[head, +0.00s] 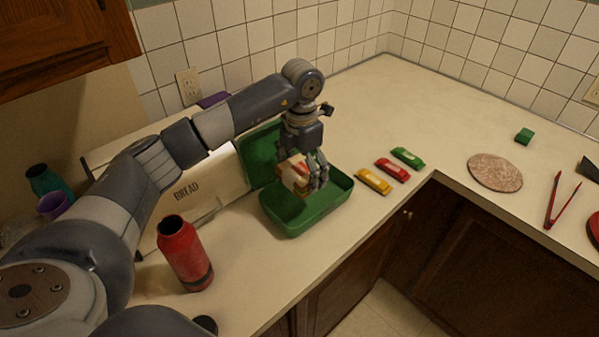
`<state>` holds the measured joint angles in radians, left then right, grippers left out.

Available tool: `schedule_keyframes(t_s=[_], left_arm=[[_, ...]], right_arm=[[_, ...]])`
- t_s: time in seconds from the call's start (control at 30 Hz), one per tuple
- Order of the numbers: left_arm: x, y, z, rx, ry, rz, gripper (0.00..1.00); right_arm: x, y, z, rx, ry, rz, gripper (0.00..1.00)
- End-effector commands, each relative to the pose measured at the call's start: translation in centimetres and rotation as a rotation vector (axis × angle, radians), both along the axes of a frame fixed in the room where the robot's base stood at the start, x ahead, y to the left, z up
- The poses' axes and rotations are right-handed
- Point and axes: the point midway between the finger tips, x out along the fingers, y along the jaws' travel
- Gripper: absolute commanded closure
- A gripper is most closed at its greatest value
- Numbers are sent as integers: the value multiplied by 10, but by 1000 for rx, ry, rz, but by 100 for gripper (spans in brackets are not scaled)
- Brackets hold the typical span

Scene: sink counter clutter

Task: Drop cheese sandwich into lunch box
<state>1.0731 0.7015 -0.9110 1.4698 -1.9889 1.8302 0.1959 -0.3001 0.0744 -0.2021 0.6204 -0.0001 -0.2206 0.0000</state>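The green lunch box (312,219) stands open on the counter, its lid (259,152) raised at the back left. The cheese sandwich (293,176), pale bread with a reddish-yellow edge, is tilted at the left part of the box opening. My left gripper (318,183) points down over the box, its dark fingers right beside the sandwich and overlapping it in the picture. I cannot tell whether the fingers grip the sandwich or whether it touches the box floor. My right gripper is out of view.
A red bottle (185,254) and a bread box (193,190) stand left of the lunch box. Yellow (374,181), red (392,170) and green (408,157) bars lie to its right. Farther right are a round board (495,172) and red tongs (562,201). The counter's front edge is close.

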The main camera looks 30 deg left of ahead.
Motion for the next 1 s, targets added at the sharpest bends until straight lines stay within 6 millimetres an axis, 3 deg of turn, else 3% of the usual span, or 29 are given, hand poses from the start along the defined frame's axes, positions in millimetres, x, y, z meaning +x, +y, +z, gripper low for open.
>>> schedule_keyframes(t_s=[0.07, 0.57, 0.67, 1.0], left_arm=[[0, 0, 0, 0, -1, 0, 0], [0, 0, 5, 1, -1, 0, 0], [1, 0, 19, 0, -4, 0, 0], [1, 0, 91, -1, -4, 0, 0]], right_arm=[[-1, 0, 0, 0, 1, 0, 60], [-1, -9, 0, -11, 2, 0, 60], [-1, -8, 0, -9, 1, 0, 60], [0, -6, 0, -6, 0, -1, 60]])
